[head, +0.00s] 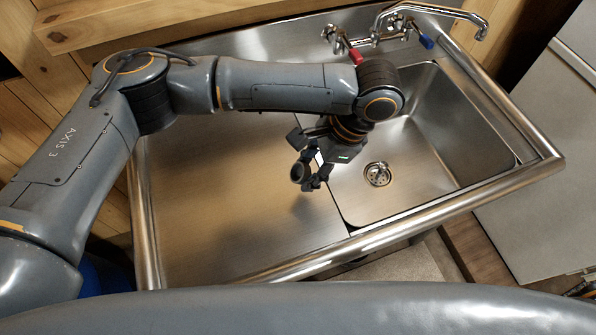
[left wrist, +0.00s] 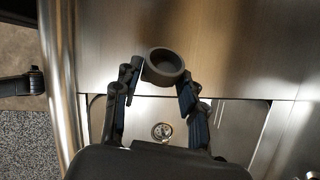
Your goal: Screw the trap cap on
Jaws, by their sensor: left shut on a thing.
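My left gripper (head: 308,177) is shut on a small dark round cap (head: 297,173). It holds the cap over the steel drainboard, just left of the sink bowl's edge. In the left wrist view the cap (left wrist: 165,63) looks like a shallow cup with its hollow side turned to the camera, between the fingertips of the left gripper (left wrist: 161,76). I take it to be the trap cap. The trap itself does not show in either view.
The sink bowl (head: 443,115) with its drain (head: 377,173) lies right of the gripper. A faucet (head: 400,22) with red and blue handles stands at the back. The drainboard (head: 230,210) is bare. A rounded rail (head: 350,247) edges the sink's front. A grey cabinet (head: 540,170) stands at right.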

